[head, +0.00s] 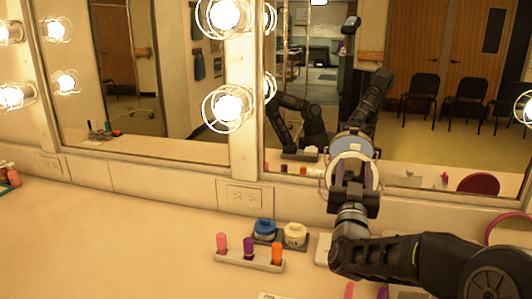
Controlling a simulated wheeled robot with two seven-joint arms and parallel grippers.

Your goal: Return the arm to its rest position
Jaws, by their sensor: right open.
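My right arm (415,257) comes in from the lower right and reaches over the counter. Its wrist bends up, and my right gripper (354,174) points upward in front of the right mirror (425,135). The gripper is open. A pale round shape with a blue-grey upper part shows at and behind the fingers; I cannot tell whether it is a real thing or a reflection. My left gripper is not directly in view. The mirror shows a reflection of my body and arms.
On the counter (120,235), a pale tray (250,260) holds pink, purple and orange tubes. Behind it stand a blue-lidded jar (265,228) and a white-lidded jar (295,233). More small items lie under my arm. Lit bulbs (228,108) line the mirror frames. The left counter is mostly clear.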

